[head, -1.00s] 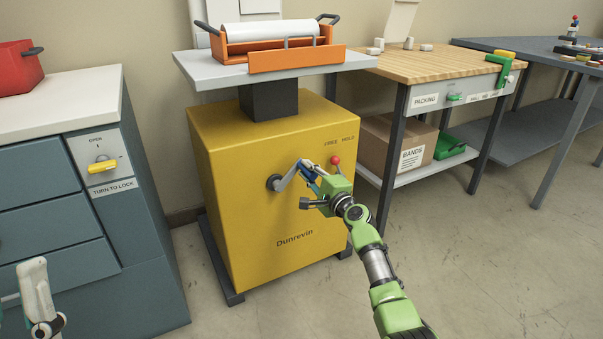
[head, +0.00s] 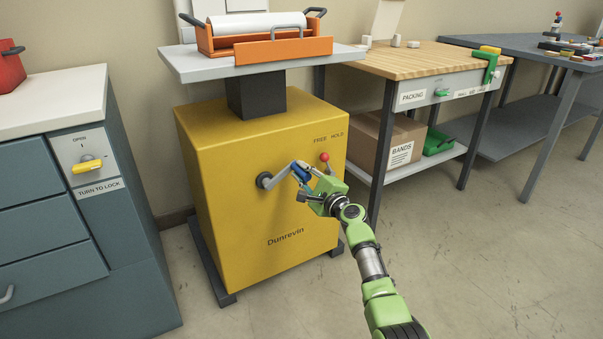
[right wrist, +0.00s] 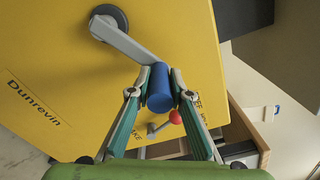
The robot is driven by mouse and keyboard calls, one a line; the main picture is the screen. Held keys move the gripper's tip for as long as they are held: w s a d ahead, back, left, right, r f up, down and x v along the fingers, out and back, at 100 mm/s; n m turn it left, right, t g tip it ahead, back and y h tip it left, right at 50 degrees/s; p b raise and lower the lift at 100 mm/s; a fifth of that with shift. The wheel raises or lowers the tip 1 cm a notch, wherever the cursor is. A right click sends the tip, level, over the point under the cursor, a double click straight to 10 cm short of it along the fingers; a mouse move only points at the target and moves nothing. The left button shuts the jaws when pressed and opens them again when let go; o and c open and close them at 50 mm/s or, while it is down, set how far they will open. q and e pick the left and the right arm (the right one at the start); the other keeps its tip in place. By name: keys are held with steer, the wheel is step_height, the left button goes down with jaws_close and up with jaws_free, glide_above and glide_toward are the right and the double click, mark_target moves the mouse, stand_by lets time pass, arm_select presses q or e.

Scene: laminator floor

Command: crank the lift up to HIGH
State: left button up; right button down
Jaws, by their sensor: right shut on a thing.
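The yellow lift cabinet (head: 240,215) stands in the middle of the head view, with a grey platform (head: 200,70) raised on a dark column (head: 256,97). Its crank (head: 278,176) has a grey arm rising to the right from a dark hub. My right gripper (head: 303,176) is shut on the crank's blue handle (right wrist: 160,88), which shows between its fingers in the right wrist view. A red-knobbed lever (head: 324,157) sits just right of the handle, under the FREE and HOLD labels, its knob closer to HOLD. My left gripper is out of view.
An orange laminator with a white roll (head: 270,48) rests on the platform. A teal cabinet (head: 125,240) with a yellow latch (head: 87,164) stands at left. A wooden packing bench (head: 430,65) stands close at right. The floor in front is clear.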

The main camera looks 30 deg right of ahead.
steer(key=c, duration=2)
jaws_free()
steer(key=shift+d, duration=0.15)
steer(key=shift+o, duration=0.8)
steer(key=shift+s+f, duration=0.1)
steer(key=shift+s, duration=0.25)
steer(key=s, duration=1.1)
steer(key=shift+s+d, duration=0.15)
steer(key=shift+s, duration=0.05)
